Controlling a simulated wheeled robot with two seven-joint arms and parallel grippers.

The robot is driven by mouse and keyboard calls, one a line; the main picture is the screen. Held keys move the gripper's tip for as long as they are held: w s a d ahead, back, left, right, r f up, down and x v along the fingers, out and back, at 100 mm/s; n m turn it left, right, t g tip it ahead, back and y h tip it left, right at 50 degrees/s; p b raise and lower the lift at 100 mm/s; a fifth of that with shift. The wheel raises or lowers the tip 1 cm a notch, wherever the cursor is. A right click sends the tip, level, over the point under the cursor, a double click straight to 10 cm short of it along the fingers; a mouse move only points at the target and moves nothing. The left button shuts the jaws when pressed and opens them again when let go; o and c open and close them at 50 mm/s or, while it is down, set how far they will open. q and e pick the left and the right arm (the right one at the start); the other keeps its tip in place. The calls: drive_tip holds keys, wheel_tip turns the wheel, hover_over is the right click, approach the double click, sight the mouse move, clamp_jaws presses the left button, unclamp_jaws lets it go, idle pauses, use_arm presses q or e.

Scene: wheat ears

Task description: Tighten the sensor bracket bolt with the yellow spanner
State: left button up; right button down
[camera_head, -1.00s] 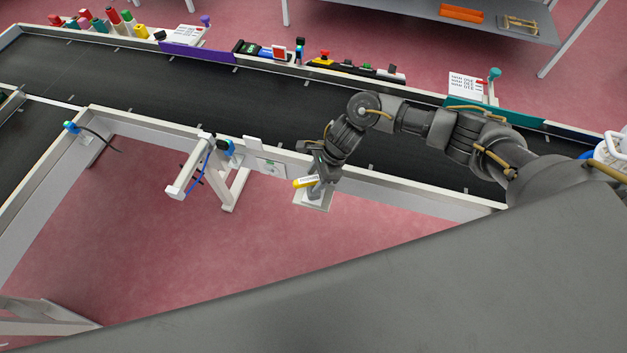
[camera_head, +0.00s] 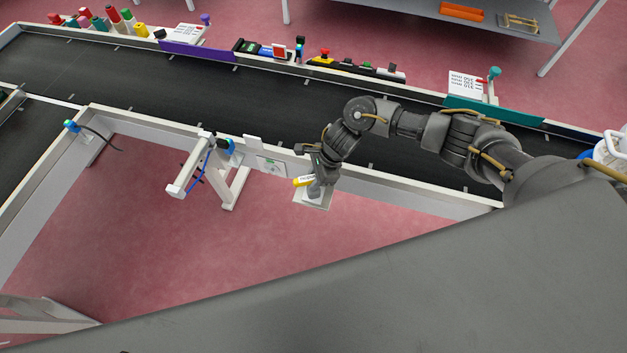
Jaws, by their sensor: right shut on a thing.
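My right gripper (camera_head: 314,185) reaches down past the near rail of the conveyor. It is shut on the yellow spanner (camera_head: 302,182), whose yellow end sticks out to the left of the fingers. The rest of the spanner is hidden or too small to make out. A small pale holder (camera_head: 314,202) on the rail is just below the gripper; I cannot tell whether the spanner touches it. The white sensor bracket (camera_head: 190,172), with a blue cable, stands out from the rail further left, apart from the gripper. I cannot make out its bolt. My left gripper is not in view.
A pale plate (camera_head: 268,165) is on the rail between bracket and gripper. The dark conveyor belt (camera_head: 200,95) is mostly clear.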

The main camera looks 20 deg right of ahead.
drive_tip(key=shift+r, duration=0.15)
drive_tip(key=shift+r+b, duration=0.25)
drive_tip(key=shift+b, duration=0.05)
wheel_tip(320, 180, up, 2)
drive_tip(key=shift+w+r+b, duration=0.1)
drive_tip(key=shift+b, duration=0.55)
drive_tip(key=s+r, duration=1)
drive_tip(key=s, duration=0.4)
drive_tip(key=shift+a+b, duration=0.3)
drive_tip(key=shift+b, duration=0.1)
drive_tip(key=shift+s, duration=0.1)
drive_tip(key=c, duration=1.8)
unclamp_jaws()
clamp_jaws()
